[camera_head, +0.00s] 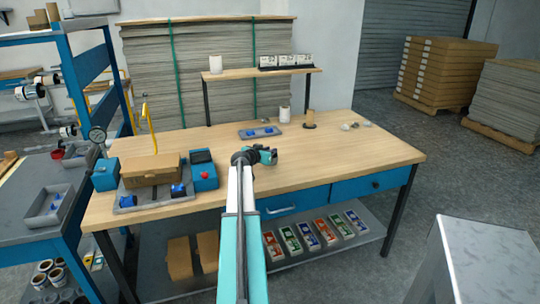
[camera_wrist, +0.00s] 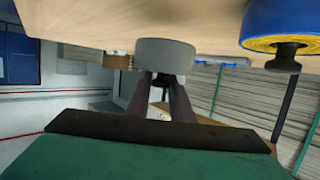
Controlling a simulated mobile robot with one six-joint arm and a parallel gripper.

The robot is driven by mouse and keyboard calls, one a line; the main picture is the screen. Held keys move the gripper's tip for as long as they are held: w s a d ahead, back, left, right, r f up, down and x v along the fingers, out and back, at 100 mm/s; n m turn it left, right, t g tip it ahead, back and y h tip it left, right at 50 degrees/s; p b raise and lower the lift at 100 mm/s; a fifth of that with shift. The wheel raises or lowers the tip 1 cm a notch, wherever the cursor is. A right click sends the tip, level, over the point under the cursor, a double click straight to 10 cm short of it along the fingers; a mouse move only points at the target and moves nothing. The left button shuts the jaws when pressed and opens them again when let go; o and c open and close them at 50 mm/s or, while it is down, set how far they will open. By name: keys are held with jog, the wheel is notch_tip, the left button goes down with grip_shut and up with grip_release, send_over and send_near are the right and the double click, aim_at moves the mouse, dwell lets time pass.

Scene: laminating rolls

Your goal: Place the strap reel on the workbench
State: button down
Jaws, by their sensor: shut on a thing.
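In the wrist view a short grey round piece, which I take for the strap reel (camera_wrist: 165,53), is at my fingertips. My gripper (camera_wrist: 163,82) is shut on it, the dark fingers reaching to its near side. In the head view my gripper (camera_head: 268,156) is over the middle of the workbench (camera_head: 345,157). The reel cannot be made out there. The pale wood of the workbench (camera_wrist: 110,20) fills the top of the wrist view, right by the reel. I cannot tell whether they touch.
A blue round thing with a yellow ring and dark knob (camera_wrist: 285,28) is beside the reel. A tray with blue pieces (camera_head: 260,132) lies behind my gripper. A machine with a cardboard box (camera_head: 150,170) stands left. The bench's right side is mostly clear.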

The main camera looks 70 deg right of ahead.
jog(key=shift+w+d, duration=0.2)
jog(key=shift+d, duration=0.4)
jog(key=shift+w+d, duration=0.2)
jog(key=shift+d, duration=0.35)
jog(key=shift+f, duration=0.1)
jog(key=shift+f+p, duration=0.6)
jog(key=shift+f, duration=1.15)
jog(key=shift+f, duration=0.1)
jog(key=c, duration=1.6)
grip_release()
jog(key=shift+o, duration=0.2)
jog(key=shift+a+r, duration=0.2)
jog(key=shift+a, duration=0.3)
jog(key=shift+b+v, duration=1.15)
jog(key=shift+v, duration=4.35)
